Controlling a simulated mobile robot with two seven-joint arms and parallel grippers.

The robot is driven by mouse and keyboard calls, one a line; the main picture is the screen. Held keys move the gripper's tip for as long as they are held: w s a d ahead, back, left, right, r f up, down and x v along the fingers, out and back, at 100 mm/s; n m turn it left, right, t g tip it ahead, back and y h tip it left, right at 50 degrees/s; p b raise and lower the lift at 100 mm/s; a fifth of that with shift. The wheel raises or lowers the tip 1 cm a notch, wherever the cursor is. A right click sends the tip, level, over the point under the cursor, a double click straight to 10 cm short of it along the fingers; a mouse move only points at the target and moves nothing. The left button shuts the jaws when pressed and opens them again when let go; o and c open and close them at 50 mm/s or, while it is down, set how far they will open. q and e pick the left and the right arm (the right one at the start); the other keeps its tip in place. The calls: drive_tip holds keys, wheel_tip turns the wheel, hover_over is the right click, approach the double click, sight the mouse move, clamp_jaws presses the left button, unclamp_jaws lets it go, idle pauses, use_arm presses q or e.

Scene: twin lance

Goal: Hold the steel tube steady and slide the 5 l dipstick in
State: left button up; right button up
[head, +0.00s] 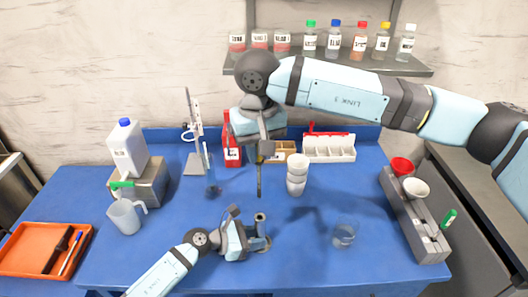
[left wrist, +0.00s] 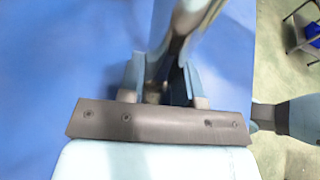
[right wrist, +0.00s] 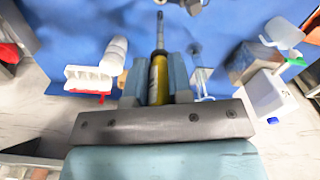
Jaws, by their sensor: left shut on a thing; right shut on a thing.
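The steel tube (head: 261,219) stands upright near the front middle of the blue table. My left gripper (head: 256,238) is shut on it from the left. In the left wrist view the tube (left wrist: 178,30) rises blurred between the fingers (left wrist: 160,92). My right gripper (head: 264,140) is shut on the dipstick (head: 260,178), which hangs tip down above the tube with a visible gap in the head view. In the right wrist view the dipstick's yellow handle (right wrist: 158,78) sits between the fingers, with its thin grey rod beyond. The tube's inside is hidden.
Stacked white cups (head: 297,175) stand right of the dipstick, and a clear beaker (head: 344,235) stands front right. A grey rack (head: 413,220) is at the right edge. A jug (head: 125,217) and an orange tray (head: 30,240) are left. A bottle shelf (head: 330,66) hangs behind.

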sight(259, 161)
drive_tip(key=shift+f, duration=2.9)
wheel_tip(259, 161, down, 13)
drive_tip(key=shift+r, duration=0.15)
idle(4.0)
drive_tip(key=o, duration=0.9)
